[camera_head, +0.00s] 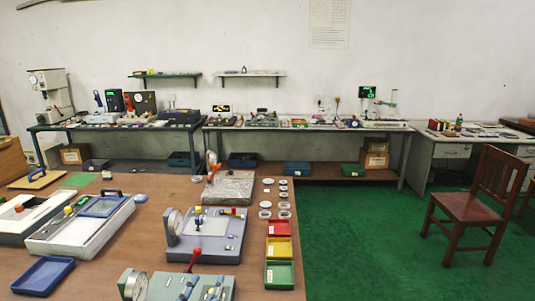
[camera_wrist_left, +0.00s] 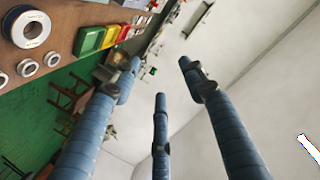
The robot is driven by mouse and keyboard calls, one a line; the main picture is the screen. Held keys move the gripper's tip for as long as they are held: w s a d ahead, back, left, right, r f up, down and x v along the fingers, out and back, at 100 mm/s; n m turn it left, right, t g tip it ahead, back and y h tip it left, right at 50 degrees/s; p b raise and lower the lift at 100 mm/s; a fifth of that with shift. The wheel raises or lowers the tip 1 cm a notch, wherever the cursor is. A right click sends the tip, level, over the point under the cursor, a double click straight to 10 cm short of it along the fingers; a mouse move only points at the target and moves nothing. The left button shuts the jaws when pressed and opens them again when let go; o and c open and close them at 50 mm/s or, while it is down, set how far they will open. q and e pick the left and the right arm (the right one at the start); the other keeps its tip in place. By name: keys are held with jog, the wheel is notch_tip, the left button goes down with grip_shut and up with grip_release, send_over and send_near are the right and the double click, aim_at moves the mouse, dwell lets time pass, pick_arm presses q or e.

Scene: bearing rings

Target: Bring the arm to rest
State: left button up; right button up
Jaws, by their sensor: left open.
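My left gripper (camera_wrist_left: 158,80) shows in the left wrist view, with its blue-grey ribbed fingers spread apart and nothing between them. It is raised, with wall and room behind the fingers. In the head view only a small dark piece shows at the top left corner, and I cannot tell what part it is. My right gripper is in neither view. Several metal bearing rings (camera_head: 265,214) lie in rows on the brown table (camera_head: 140,225). A large ring (camera_wrist_left: 27,29) shows close in the left wrist view, with smaller rings below it.
Red, yellow and green trays (camera_head: 279,274) line the table's right edge. Gauge fixtures (camera_head: 207,236), a grey stone plate (camera_head: 228,187) and a blue tray (camera_head: 43,277) stand on it. A wooden chair (camera_head: 475,205) stands on the open green floor (camera_head: 370,240). Benches line the back wall.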

pick_arm(q)
jog(key=s+a+f+n+g+y, duration=0.1)
jog(key=s+a+f+g, duration=0.2)
jog(key=s+f, duration=0.35)
jog(key=s+a+f+n+g+y, duration=0.1)
jog(key=s+a+f+n+g, duration=0.15)
jog(key=s+f, duration=0.4)
jog(key=s+a+f+g+h, duration=0.1)
jog(key=s+f+g, duration=0.3)
jog(key=s, duration=0.4)
jog(key=s+f+g, duration=0.3)
jog(key=s+f, duration=0.1)
jog(key=s, duration=0.5)
notch_tip(320, 180, down, 30)
jog(key=r+g+b, duration=0.1)
jog(key=b, duration=0.4)
jog(key=s+a+f+b, duration=0.1)
jog(key=s+f+b, duration=0.1)
jog(key=s+f, duration=0.7)
jog(key=s+a+f+g+b, duration=0.1)
jog(key=s+a+f+b, duration=0.1)
jog(key=s+f, duration=0.7)
notch_tip(320, 180, down, 5)
jog(key=shift+s+f+b, duration=0.2)
jog(key=shift+s+b, duration=0.2)
jog(key=shift+b, duration=0.1)
jog(key=shift+g, duration=0.25)
